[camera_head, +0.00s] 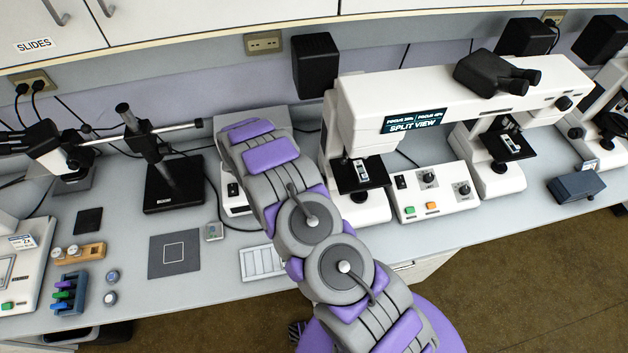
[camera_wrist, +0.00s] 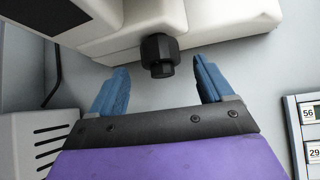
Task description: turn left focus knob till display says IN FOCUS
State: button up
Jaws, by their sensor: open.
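The white double microscope (camera_head: 365,105) stands at the back of the bench, with one stage on each side. Its display (camera_head: 413,121) reads "SPLIT VIEW", with two small focus percentages above; the left looks like 20%, the right is hard to read. In the wrist view, a black ribbed knob (camera_wrist: 158,55) sticks out of a white housing; it appears to be the left focus knob. My gripper (camera_wrist: 160,76) is open, its blue fingertips on either side of the knob, apart from it, with the knob just ahead. My arm hides the gripper and this knob in the head view.
A control box (camera_head: 435,190) with buttons and dials sits between the two stages. A black stand (camera_head: 175,182), a grey square mat (camera_head: 174,253) and a rack of coloured pieces (camera_head: 70,293) are to the left. In the wrist view, a vented box (camera_wrist: 42,140) is close at left and a numbered tray (camera_wrist: 305,130) at right.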

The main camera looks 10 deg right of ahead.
jog(key=x, duration=0.4)
jog(key=shift+d+r, duration=0.1)
jog(key=shift+d, duration=0.15)
jog(key=shift+a, duration=0.2)
jog(key=shift+c, duration=0.2)
jog(key=shift+c, duration=0.7)
jog(key=shift+d, duration=0.1)
jog(key=c, duration=0.9)
jog(key=shift+o, duration=0.2)
